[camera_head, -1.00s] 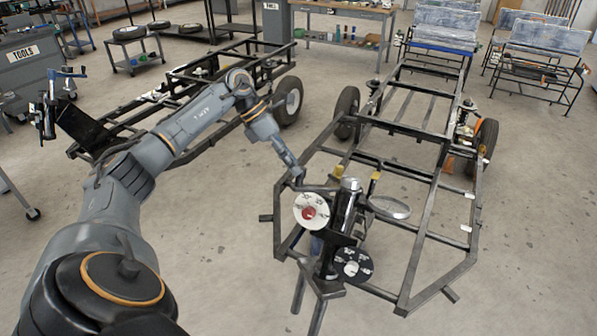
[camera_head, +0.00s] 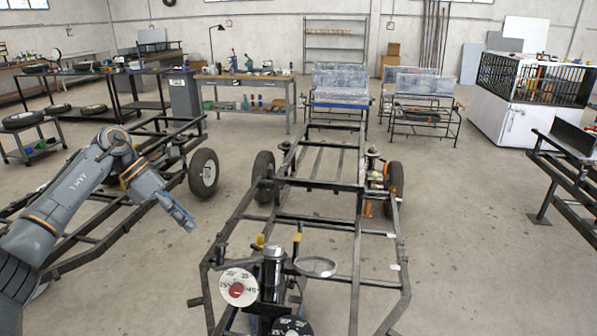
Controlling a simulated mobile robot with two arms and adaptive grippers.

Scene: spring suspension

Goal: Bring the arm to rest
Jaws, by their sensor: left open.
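My left arm comes in from the left edge, bent at the elbow. My left gripper (camera_head: 182,214) points down and to the right and is open, with nothing seen in it. It shows in front of the floor between the left vehicle frame (camera_head: 100,228) and the middle vehicle frame (camera_head: 357,262), apart from the middle one. A device with a white dial (camera_head: 238,287), a dark upright cylinder (camera_head: 272,268) and a round silver dish (camera_head: 316,266) is at the near end of the middle frame. My right gripper is not in view.
The left frame lies behind my forearm. A wheel (camera_head: 203,173) is on its right side. A workbench (camera_head: 245,80), racks (camera_head: 424,108) and a white cage-topped cabinet (camera_head: 515,118) stand farther back.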

